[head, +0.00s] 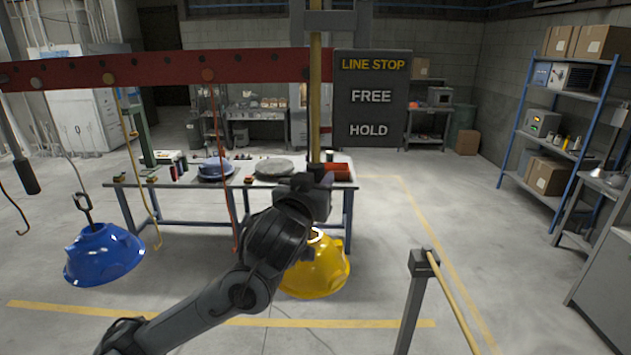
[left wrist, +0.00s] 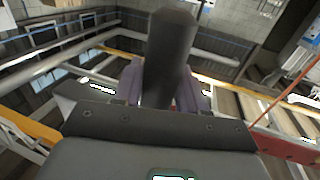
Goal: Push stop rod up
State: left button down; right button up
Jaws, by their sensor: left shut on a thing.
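The stop rod (head: 315,95) is a yellow upright rod that runs past the red beam, left of the dark LINE STOP sign (head: 372,97) marked FREE and HOLD. My left gripper (head: 312,178) is at the rod's lower end, and my arm hides part of that end. In the left wrist view, my left gripper (left wrist: 160,88) is shut on a dark round grip (left wrist: 170,50) that stands between its two fingers. My right gripper is not in view.
A red beam (head: 150,69) crosses the upper left with hooks hanging from it. A blue hood (head: 103,254) hangs at left and a yellow hood (head: 318,268) hangs just below my gripper. A workbench (head: 130,183) stands behind. A post with a yellow rail (head: 455,300) is at right.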

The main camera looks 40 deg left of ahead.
aim_at(313, 169)
pick_arm(q)
notch_tip(313, 169, up, 4)
jog(key=shift+f+p, duration=0.2)
jog(key=shift+p, duration=0.55)
jog(key=shift+f, duration=0.1)
jog(key=c, duration=0.7)
grip_release()
jog(key=shift+c, duration=0.2)
jog(key=shift+s+f, duration=0.1)
jog(key=shift+s+d+b, duration=0.1)
jog(key=shift+s+b, duration=0.1)
jog(key=shift+b, duration=0.15)
jog(key=b+v, duration=0.4)
jog(key=v, duration=0.6)
jog(key=shift+s, duration=0.1)
